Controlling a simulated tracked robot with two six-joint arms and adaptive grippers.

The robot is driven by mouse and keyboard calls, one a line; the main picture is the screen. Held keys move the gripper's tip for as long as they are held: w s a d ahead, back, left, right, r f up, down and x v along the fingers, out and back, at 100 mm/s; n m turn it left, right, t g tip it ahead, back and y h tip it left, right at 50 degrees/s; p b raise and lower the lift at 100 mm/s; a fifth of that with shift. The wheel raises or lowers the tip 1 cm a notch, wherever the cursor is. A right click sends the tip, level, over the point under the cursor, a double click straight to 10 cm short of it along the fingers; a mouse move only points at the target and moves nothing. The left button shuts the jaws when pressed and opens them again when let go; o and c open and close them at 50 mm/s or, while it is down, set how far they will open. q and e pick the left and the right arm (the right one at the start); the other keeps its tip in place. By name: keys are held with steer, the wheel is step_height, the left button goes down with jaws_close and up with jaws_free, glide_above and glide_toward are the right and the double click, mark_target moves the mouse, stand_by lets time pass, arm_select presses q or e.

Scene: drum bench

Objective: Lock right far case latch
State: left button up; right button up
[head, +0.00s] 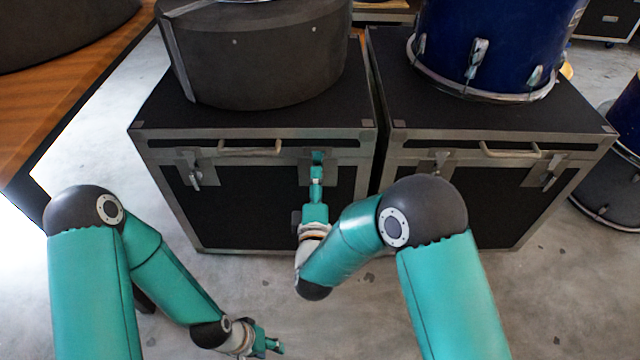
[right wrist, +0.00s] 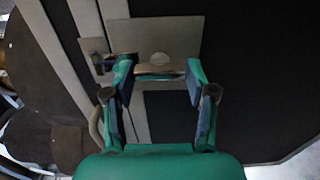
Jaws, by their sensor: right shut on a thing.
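My right gripper (head: 317,160) is at the right-hand latch of the left black case (head: 250,205), on its front face. In the right wrist view its fingers (right wrist: 158,76) are on either side of the latch's metal lever (right wrist: 160,71), shut on it. The latch's plate (right wrist: 165,38) shows behind the lever. In the head view the gripper hides most of this latch, so I cannot tell whether it is locked. The same case's left latch (head: 192,170) is in plain view. My left gripper (head: 272,346) hangs low over the floor, away from the cases; its jaw opening is unclear.
A dark round drum case (head: 260,55) stands on the left case. A second black case (head: 490,205) stands close on the right, with a blue drum (head: 495,45) on it. A wooden table (head: 70,85) is at the left. The floor before the cases is clear.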

steer(key=shift+a+f, duration=0.1)
steer(key=shift+a, duration=0.1)
steer(key=o, duration=1.1)
steer(key=shift+c, duration=0.2)
steer(key=shift+o, duration=0.5)
steer(key=shift+d, duration=0.1)
steer(key=s, duration=0.7)
steer(key=shift+s, duration=0.3)
